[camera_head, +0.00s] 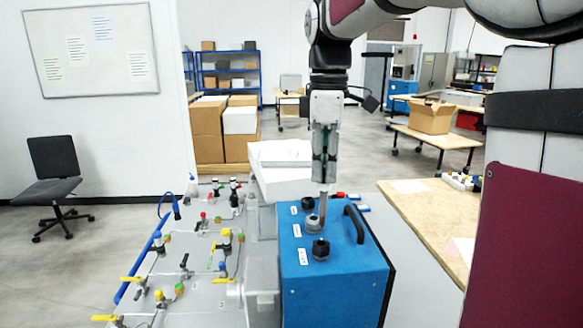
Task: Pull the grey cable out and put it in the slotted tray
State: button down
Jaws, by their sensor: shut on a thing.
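The blue analyser box (345,285) stands in the lower middle, with a dark handle on top. Several round connectors sit on its top face, among them a black one (320,250) at the front and a grey one (312,223) behind it. My gripper (324,184) points straight down over the box and is shut on the grey cable (323,208), a slim upright grey piece below the fingers. I cannot tell whether its lower end is still seated. A white holder with yellow and dark parts (462,181) lies on the wooden table at right; I cannot tell whether it is the slotted tray.
A grey panel with yellow-handled valves (205,275) and a blue hose lies left of the box. White boxes (282,165) stand behind it. The wooden table (420,210) has bare room in front. My own arm covers the right side.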

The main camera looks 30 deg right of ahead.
jog(key=shift+r+p, duration=1.55)
jog(key=shift+r, duration=0.6)
jog(key=shift+f, duration=0.1)
